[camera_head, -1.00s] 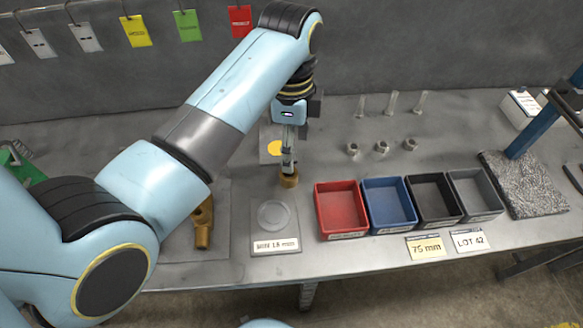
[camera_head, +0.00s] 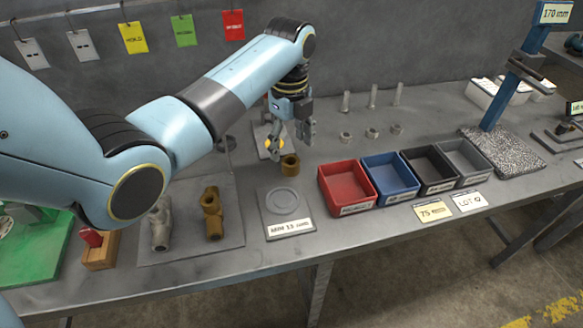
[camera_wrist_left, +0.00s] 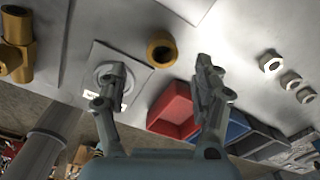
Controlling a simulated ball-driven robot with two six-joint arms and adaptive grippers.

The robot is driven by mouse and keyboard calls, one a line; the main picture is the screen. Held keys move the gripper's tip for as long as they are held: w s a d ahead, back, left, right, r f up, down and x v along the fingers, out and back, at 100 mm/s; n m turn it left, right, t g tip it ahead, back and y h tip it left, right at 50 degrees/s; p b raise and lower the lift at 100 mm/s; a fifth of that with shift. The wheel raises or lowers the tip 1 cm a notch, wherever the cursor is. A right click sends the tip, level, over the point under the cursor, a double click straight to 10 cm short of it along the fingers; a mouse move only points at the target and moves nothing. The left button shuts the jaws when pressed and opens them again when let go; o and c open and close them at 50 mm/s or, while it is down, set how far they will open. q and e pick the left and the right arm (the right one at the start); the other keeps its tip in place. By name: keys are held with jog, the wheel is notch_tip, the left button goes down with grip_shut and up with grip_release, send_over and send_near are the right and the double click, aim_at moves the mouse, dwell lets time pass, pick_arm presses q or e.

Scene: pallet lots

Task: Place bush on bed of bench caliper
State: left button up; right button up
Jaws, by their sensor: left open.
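The bush, a short brass ring (camera_head: 290,166), stands upright on the grey bench just behind a square plate with a round disc (camera_head: 285,203). It also shows in the left wrist view (camera_wrist_left: 162,48), its bore facing up. My left gripper (camera_head: 291,141) is open and empty above and slightly behind the bush, with its fingers (camera_wrist_left: 160,68) spread apart. A dark metal device (camera_head: 566,134) at the far right, cut by the frame edge, may be the bench caliper; I cannot tell for sure. My right gripper is not in view.
Red (camera_head: 345,188), blue (camera_head: 391,177), black and grey bins stand right of the plate. A blue post (camera_head: 515,78) rises from a speckled slab (camera_head: 505,150). Pipe fittings (camera_head: 212,214) lie on a mat at left. Small nuts and pins stand behind the bins.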

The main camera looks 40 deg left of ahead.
aim_at(290, 160)
pick_arm(q)
jog(key=shift+f, duration=0.8)
notch_tip(290, 160, down, 4)
jog(key=shift+w+r, duration=0.1)
jog(key=shift+w, duration=0.05)
jog(key=shift+a+f, duration=0.1)
jog(key=shift+f, duration=0.25)
jog(key=c, duration=0.9)
grip_shut()
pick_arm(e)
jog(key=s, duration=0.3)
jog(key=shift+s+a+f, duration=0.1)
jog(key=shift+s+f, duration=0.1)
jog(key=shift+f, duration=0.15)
